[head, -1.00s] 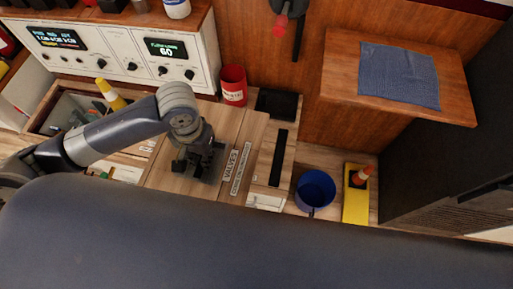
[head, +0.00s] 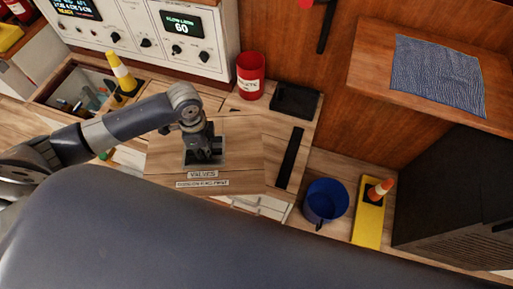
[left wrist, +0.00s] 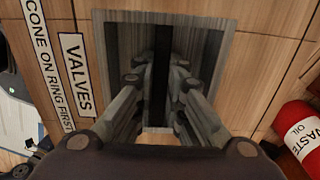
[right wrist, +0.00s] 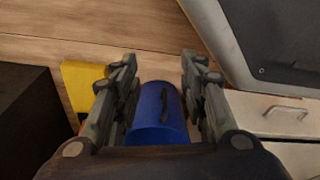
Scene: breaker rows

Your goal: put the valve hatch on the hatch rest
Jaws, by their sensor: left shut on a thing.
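The valve hatch (head: 240,140) is a wooden panel with a grey recessed pull and the labels "VALVES" and "CONE ON RING FIRST". My left gripper (head: 204,155) is shut on the pull's bar; the left wrist view shows the fingers (left wrist: 155,85) either side of it inside the recess. The hatch lies askew to the counter and overlaps its front edge, so it seems lifted, though its height is unclear. It hides the counter beneath. I cannot tell for sure which thing is the hatch rest; a long black strip (head: 289,158) lies right of the hatch. My right gripper (right wrist: 160,62) is open and empty above a blue bucket (right wrist: 160,115).
A red waste oil can (head: 250,76) and a black tray (head: 295,99) stand behind the hatch. A yellow cone (head: 122,74) stands at the left by an open bin. The blue bucket (head: 326,201) and a yellow block with an orange cone (head: 370,212) are at the right.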

